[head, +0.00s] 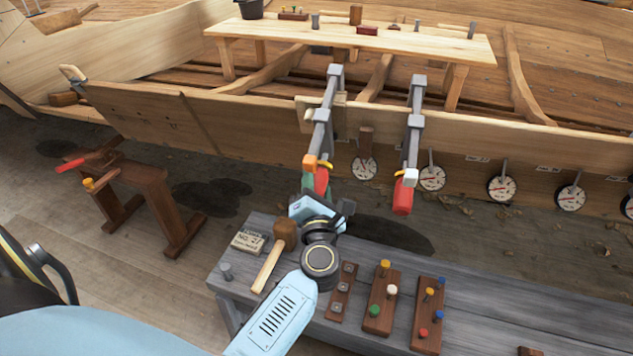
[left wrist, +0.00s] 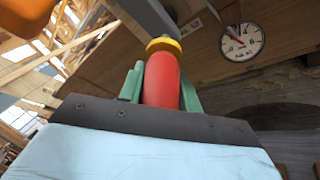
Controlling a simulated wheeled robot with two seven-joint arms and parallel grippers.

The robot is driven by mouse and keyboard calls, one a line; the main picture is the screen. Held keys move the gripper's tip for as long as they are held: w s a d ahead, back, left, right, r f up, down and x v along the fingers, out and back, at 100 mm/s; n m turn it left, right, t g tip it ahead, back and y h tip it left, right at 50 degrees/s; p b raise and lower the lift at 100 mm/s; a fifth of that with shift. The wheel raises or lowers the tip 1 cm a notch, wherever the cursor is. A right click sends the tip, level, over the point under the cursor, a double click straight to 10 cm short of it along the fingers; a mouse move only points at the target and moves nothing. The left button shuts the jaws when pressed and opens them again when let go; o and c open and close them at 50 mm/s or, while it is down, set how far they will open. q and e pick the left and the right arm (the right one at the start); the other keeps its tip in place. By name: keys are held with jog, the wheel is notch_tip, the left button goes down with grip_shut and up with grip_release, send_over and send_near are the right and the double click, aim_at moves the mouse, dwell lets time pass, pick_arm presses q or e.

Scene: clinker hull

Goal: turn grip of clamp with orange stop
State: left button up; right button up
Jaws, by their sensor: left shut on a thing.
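The clamp with the orange stop (head: 311,162) hangs on the plank edge of the hull, its grey bar running down toward me. Its red grip (head: 321,181) shows just below the stop, and in the left wrist view the red grip (left wrist: 162,82) has a yellow collar (left wrist: 164,45) at its far end. My left gripper (head: 314,190) is shut on this red grip, with a green finger on each side of it. The orange stop (left wrist: 28,14) also shows at the top left of the left wrist view. My right gripper is not in view.
A second clamp (head: 411,150) with a white stop and red grip hangs close on the right. Round dials (head: 432,178) line the hull plank. Below my arm, a grey bench (head: 470,300) holds a mallet (head: 274,255) and peg boards (head: 381,300).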

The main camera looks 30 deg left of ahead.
pick_arm(q)
jog(key=shift+f, duration=0.1)
jog(key=o, duration=1)
jog(key=shift+s+d, duration=0.1)
jog(key=v, duration=1.3)
jog(key=shift+s, duration=0.1)
